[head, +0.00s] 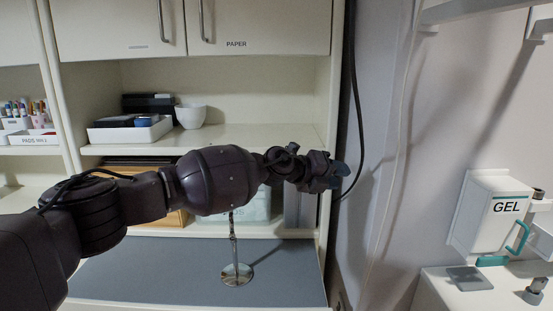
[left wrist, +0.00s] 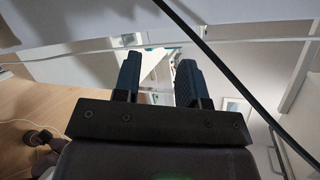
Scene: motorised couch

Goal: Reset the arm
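My left arm reaches across the head view from the lower left, in front of the shelf unit. Its gripper (head: 340,175) is at the arm's far end, by the unit's right edge and the wall. In the left wrist view the two dark fingers (left wrist: 158,82) stand well apart with nothing between them, so the gripper is open and empty. My right gripper shows in neither view.
A cream shelf unit (head: 270,140) holds a white tray (head: 130,131) and a white bowl (head: 191,115). A metal stand (head: 237,275) is on the grey desktop (head: 185,280). A black cable (head: 356,110) runs down by the gripper. A GEL dispenser (head: 490,215) is on the right.

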